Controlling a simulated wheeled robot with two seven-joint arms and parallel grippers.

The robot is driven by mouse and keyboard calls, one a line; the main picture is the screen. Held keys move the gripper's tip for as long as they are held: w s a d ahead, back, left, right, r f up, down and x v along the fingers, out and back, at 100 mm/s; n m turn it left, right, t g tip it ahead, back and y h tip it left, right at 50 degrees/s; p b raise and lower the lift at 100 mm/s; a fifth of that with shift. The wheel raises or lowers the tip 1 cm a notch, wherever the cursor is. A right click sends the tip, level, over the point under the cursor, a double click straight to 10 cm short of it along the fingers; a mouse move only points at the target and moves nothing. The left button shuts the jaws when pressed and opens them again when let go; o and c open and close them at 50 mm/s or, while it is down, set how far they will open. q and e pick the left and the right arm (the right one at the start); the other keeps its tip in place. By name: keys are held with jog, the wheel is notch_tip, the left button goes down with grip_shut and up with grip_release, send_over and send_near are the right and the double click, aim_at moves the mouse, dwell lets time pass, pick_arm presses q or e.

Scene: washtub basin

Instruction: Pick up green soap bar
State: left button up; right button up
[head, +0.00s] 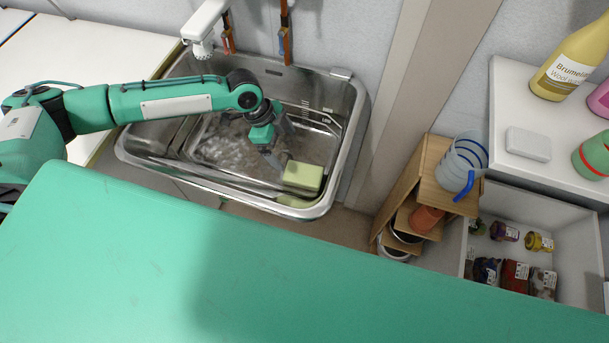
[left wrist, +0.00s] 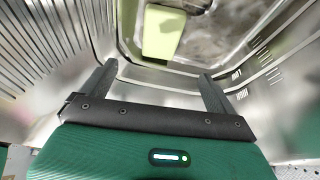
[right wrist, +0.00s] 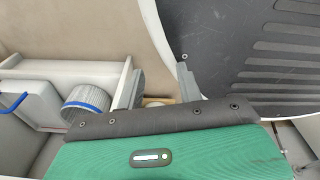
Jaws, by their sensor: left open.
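The green soap bar (head: 303,177) is a pale yellow-green block at the right end of the metal sink basin (head: 352,125). The bar also shows at the top of the left wrist view (left wrist: 162,32), beyond the fingertips. My left gripper (head: 277,163) is down in the sink, just left of the bar in the head view. Its fingers (left wrist: 158,75) are apart with nothing between them. My right gripper (right wrist: 161,75) shows only in its wrist view, its fingers apart and empty, away from the sink.
The basin's metal walls surround my left gripper closely. A white faucet (head: 203,28) stands at the back. A wooden shelf (head: 430,165) with a clear blue-ringed cup (head: 462,160) is right of the sink. A white bar (head: 528,144) and yellow bottle (head: 571,62) sit on the right counter.

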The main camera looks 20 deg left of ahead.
pick_arm(q)
send_over(303, 173)
jog(key=a, duration=0.2)
notch_tip(303, 173, down, 8)
jog(key=shift+s+r, duration=0.1)
jog(key=shift+r, duration=0.05)
jog(key=p+x, duration=0.1)
jog(key=x, duration=0.3)
jog(key=shift+a+f, duration=0.15)
jog(key=shift+f, duration=0.45)
pick_arm(e)
jog(key=shift+s+d+r, duration=0.1)
jog(key=shift+s+d, duration=0.1)
jog(key=shift+s, duration=0.85)
pick_arm(q)
jog(key=shift+c, duration=0.2)
jog(key=c, duration=1.1)
jog(key=shift+c, duration=0.4)
pick_arm(e)
jog(key=shift+w+a+r, duration=0.1)
jog(key=shift+w+a, duration=0.1)
jog(key=shift+w, duration=0.15)
pick_arm(q)
jog(key=shift+r, duration=0.2)
